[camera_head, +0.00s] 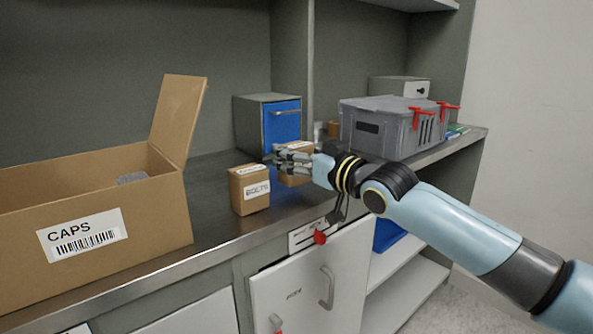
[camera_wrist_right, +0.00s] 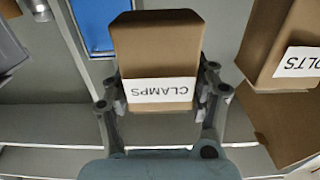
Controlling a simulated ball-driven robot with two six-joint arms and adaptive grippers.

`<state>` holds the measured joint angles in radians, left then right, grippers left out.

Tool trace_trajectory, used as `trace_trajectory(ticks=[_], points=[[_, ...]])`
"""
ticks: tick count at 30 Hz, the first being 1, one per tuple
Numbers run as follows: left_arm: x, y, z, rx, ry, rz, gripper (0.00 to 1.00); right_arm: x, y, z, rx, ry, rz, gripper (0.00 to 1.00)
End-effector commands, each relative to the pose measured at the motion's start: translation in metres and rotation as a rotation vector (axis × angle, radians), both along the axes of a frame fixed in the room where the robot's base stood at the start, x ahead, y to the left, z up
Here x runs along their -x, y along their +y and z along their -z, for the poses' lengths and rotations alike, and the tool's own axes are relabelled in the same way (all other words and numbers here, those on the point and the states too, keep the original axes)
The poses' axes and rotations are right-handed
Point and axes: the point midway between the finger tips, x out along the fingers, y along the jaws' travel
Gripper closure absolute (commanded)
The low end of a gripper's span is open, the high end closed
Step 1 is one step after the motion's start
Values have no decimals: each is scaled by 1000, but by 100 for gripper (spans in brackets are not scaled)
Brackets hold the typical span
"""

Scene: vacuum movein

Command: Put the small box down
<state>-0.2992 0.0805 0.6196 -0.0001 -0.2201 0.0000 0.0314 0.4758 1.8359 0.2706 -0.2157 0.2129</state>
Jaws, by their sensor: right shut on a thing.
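The small brown box labelled CLAMPS (camera_wrist_right: 157,45) sits between the fingers of my right gripper (camera_wrist_right: 160,88) in the right wrist view. In the head view my right gripper (camera_head: 282,158) reaches in from the right and is shut on this box (camera_head: 296,180), largely hidden behind the fingers. The box is over the counter (camera_head: 219,225), just right of the BOLTS box. I cannot tell whether its underside touches the counter. My left gripper is not in view.
The BOLTS box (camera_head: 250,190) stands close beside the held box. A large open CAPS carton (camera_head: 150,220) stands at the left. A blue-fronted drawer unit (camera_head: 282,124) is behind, and a grey crate with red handles (camera_head: 385,128) is at the right. Some counter is free in front.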

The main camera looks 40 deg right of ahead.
Motion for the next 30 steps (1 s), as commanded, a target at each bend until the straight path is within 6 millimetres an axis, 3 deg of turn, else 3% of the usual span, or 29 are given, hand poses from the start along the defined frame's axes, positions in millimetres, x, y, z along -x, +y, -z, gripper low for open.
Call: trace_trajectory(ticks=[1,3,15,16,18,21,30], points=[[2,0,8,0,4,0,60,0,0,14,-1,2,0,81],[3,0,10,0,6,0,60,0,0,20,0,2,1,81],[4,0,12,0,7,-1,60,0,0,24,1,-1,0,81],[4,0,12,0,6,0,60,0,0,23,1,0,0,37],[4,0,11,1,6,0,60,0,0,23,1,1,1,28],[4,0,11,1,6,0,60,0,0,23,1,1,1,16],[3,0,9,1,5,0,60,0,0,20,1,0,1,16]])
